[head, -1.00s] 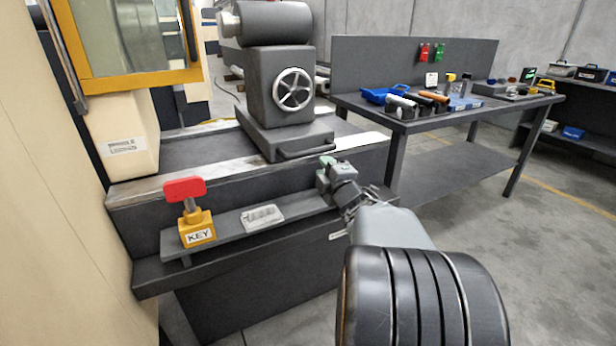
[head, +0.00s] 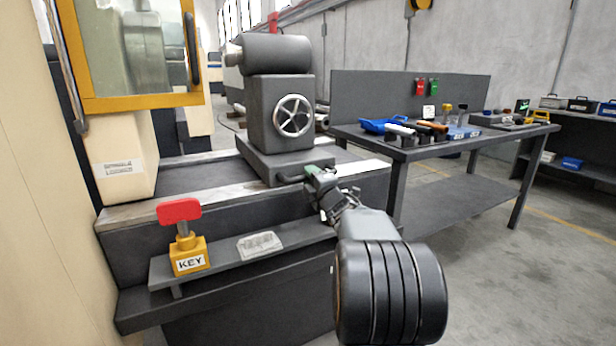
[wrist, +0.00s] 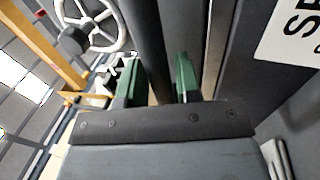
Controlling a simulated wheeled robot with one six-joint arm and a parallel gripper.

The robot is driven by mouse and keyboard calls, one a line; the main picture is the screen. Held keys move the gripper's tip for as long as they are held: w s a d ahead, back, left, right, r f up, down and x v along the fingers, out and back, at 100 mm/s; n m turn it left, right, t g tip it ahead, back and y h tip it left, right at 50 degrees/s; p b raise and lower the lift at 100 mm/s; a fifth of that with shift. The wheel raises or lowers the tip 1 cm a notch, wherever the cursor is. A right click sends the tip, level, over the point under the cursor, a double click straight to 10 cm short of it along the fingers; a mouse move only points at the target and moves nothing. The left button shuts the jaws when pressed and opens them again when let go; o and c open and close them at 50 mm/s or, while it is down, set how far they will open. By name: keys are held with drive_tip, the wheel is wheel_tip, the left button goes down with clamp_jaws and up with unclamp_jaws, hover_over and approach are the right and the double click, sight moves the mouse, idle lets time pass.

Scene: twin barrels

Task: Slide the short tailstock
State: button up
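A grey tailstock (head: 272,115) with a stubby horizontal barrel (head: 275,54) and a spoked handwheel (head: 292,116) stands on the machine bed. The wheel also shows at the top left of the wrist view (wrist: 92,27). A dark bar handle (head: 291,178) runs along the front foot of the tailstock. My gripper (head: 314,174) is at the right end of this handle. In the wrist view my gripper's green fingers (wrist: 160,85) stand apart, with a dark bar (wrist: 150,40) between them. A narrow gap seems to show beside the bar; firm contact is not clear.
A yellow block marked KEY with a red-topped key (head: 188,236) stands on the front shelf (head: 220,252), beside a pale plate (head: 260,245). A workbench (head: 410,150) with tools is to the right. A yellow-framed door (head: 130,103) is at left.

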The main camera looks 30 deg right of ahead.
drive_tip(key=shift+x, duration=1.1)
clamp_jaws()
